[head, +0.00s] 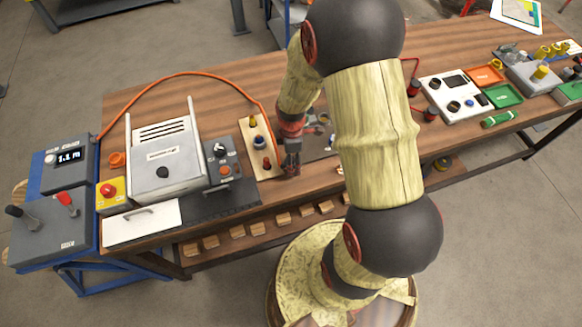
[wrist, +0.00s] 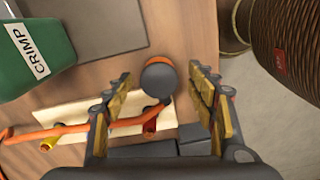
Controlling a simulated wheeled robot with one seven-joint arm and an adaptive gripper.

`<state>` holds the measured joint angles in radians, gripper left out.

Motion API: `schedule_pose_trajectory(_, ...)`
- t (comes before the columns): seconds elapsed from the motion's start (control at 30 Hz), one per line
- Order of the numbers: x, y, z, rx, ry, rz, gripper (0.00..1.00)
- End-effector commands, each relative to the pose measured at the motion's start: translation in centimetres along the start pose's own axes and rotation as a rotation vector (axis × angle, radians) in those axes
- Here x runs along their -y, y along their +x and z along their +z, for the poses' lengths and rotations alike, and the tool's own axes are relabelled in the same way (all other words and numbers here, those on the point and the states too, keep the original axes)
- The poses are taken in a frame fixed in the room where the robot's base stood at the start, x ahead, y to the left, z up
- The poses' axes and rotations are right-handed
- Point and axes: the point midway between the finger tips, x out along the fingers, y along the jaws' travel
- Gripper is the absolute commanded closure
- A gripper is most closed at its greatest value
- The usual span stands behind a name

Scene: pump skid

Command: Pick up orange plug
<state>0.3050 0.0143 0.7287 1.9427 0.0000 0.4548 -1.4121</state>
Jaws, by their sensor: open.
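A round dark-grey piece with an orange rim, seemingly the orange plug (wrist: 157,78), lies between the fingers in the wrist view. An orange cable (wrist: 110,123) runs up to it from the left. My gripper (wrist: 162,84) is open, with one finger on each side of it and a visible gap to both. In the head view my gripper (head: 290,172) is low at the right edge of the pale connector board (head: 246,126). The plug cannot be made out there; the gripper and arm cover that spot. The orange cable (head: 190,74) arches from the left unit to the board.
The board carries yellow, blue and red connectors. A grey control box (head: 224,160) stands to its left, beside a large light-grey machine (head: 165,160). A green CRIMP block (wrist: 38,48) is near the gripper. The table's front edge is close.

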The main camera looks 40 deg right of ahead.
Motion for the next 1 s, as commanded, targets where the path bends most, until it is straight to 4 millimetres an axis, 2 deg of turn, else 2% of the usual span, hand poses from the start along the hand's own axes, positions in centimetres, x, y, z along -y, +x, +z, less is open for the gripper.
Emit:
schedule_pose_trajectory(0.1, -0.1, 2.1, -0.1, 0.001, 0.000, -0.004, 0.43)
schedule_pose_trajectory(0.27, -0.1, 4.0, -0.1, 0.000, 0.000, -0.002, 0.43)
schedule_pose_trajectory(0.5, -0.2, 4.0, -0.1, 0.000, 0.001, -0.001, 0.43)
schedule_pose_trajectory(1.0, -0.1, 4.0, -0.1, 0.000, 0.001, -0.001, 0.72)
